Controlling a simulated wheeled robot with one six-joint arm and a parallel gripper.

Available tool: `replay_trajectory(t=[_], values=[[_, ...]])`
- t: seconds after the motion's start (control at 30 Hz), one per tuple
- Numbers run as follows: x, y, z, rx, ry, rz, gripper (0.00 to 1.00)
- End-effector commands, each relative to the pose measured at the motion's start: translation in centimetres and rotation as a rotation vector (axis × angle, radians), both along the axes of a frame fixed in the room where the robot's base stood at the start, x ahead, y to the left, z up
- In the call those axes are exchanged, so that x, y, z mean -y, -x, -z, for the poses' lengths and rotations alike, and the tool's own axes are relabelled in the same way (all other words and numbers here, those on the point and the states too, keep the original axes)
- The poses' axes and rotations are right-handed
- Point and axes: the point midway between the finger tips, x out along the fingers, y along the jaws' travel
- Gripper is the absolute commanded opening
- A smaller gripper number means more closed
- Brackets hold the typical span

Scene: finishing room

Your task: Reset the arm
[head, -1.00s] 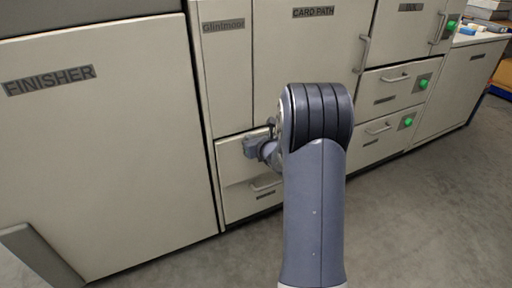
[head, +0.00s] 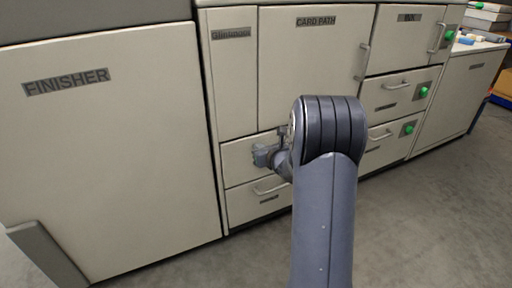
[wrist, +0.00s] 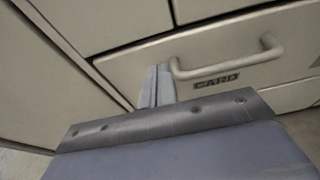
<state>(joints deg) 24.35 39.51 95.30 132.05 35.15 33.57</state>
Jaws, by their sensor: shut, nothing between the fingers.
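My arm rises from the bottom of the head view and bends over toward the machine front. My gripper (head: 262,155) shows small beside the arm, in front of the drawer fronts below the Glintmore panel. In the wrist view my gripper (wrist: 156,88) has its two fingers together, with nothing between them. The fingertips appear just left of the handle (wrist: 225,55) of a drawer labelled CARD (wrist: 216,82). I cannot tell whether they touch the drawer front.
The large FINISHER cabinet (head: 120,150) stands at the left. The CARD PATH door (head: 310,65) and INK door (head: 405,38) are shut. Drawers with green buttons (head: 423,92) are at the right. Open grey floor (head: 430,220) lies in front.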

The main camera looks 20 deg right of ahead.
Motion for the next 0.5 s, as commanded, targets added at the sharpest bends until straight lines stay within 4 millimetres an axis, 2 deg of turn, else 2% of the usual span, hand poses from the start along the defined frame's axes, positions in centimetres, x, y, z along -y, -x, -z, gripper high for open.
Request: replay_trajectory(t=[0.03, 0.3, 0.5], values=[[0.1, 0.9, -0.7, 0.0, 0.0, 0.002, 0.0], [0.3, 5.8, -2.1, -0.002, 0.0, 0.003, 0.0], [0.3, 7.9, -2.6, -0.001, 0.0, 0.002, 0.0]])
